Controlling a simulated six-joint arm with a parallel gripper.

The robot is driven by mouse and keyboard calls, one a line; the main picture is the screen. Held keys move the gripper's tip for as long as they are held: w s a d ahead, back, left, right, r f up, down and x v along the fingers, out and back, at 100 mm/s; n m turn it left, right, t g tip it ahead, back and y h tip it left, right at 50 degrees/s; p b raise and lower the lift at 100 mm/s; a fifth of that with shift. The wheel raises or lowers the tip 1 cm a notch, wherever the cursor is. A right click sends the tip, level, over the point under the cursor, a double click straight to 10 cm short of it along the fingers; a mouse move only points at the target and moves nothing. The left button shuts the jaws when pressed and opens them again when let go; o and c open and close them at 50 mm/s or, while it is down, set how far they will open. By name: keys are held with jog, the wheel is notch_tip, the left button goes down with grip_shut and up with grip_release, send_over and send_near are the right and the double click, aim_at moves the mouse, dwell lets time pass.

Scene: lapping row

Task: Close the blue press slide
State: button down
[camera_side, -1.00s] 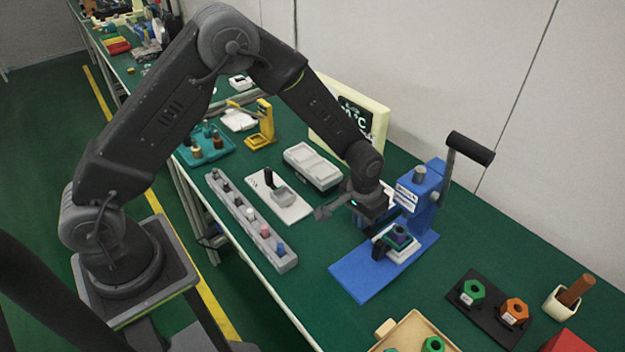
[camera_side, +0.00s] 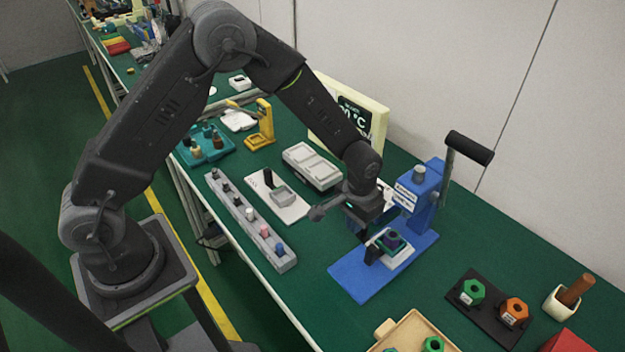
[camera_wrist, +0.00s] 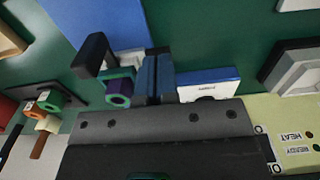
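The blue press (camera_side: 412,192) stands on a flat blue base (camera_side: 362,275) on the green bench. Its slide is a pale tray (camera_side: 402,258) out in front of the column, carrying a green and purple nut (camera_side: 392,241). A black upright handle (camera_wrist: 93,53) shows at the slide's outer end in the wrist view, near the nut (camera_wrist: 118,88). My gripper (camera_wrist: 159,52) has its two fingers side by side, with nothing visible between them. It is low beside the slide in the side view (camera_side: 376,240). I cannot tell whether it touches the slide.
The press lever (camera_side: 468,148) rises at the back right. A cream display box (camera_side: 372,100) stands behind my wrist. A grey strip of pegs (camera_side: 250,222) and a white plate (camera_side: 295,210) lie left. A black nut holder (camera_side: 490,312) lies right, beyond some clear bench.

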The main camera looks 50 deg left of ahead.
jog(key=shift+s+r, duration=0.25)
jog(key=shift+r, duration=0.7)
jog(key=shift+s+r, duration=0.2)
jog(key=shift+r, duration=0.75)
jog(key=shift+s+r, duration=0.25)
jog(key=shift+r, duration=0.7)
jog(key=s+a+r+t, duration=0.1)
jog(key=s+a+r, duration=0.25)
jog(key=r, duration=0.45)
jog(key=s+a+r+t, duration=0.2)
jog(key=s+r, duration=0.3)
jog(key=r, duration=0.3)
jog(key=s+a+r+t, duration=0.1)
jog(key=s+a+r, duration=0.1)
jog(key=s, duration=0.4)
jog(key=s+a+r+t, duration=0.1)
jog(key=s+a+r, duration=0.1)
jog(key=s, duration=0.4)
jog(key=shift+v, duration=0.85)
jog(key=shift+d, duration=0.1)
